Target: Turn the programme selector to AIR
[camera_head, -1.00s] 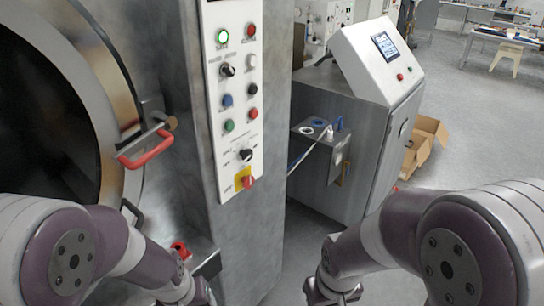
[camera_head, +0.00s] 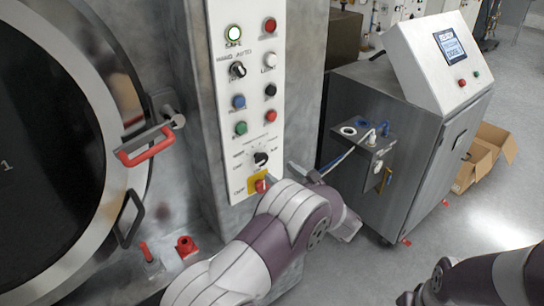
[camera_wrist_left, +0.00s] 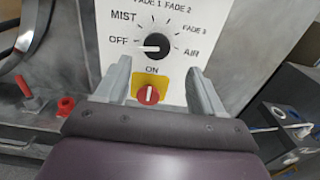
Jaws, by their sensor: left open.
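The programme selector is a black knob (camera_head: 260,158) low on the white control panel; it also shows in the left wrist view (camera_wrist_left: 157,45). Its dial reads OFF, MIST, FADE 1, FADE 2, FADE 3 and AIR, with AIR on the right. The white mark on the knob appears to point left, towards OFF. My left gripper (camera_head: 285,178) is open and empty in front of the panel. In the left wrist view its fingers (camera_wrist_left: 158,68) stand apart, below and to either side of the knob. My right gripper is out of view.
A red switch on a yellow plate (camera_wrist_left: 149,94) sits just below the selector, between my fingers in that view. Other buttons (camera_head: 239,101) are higher up. A red door handle (camera_head: 146,146) is at left. A grey cabinet (camera_head: 415,150) stands at right.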

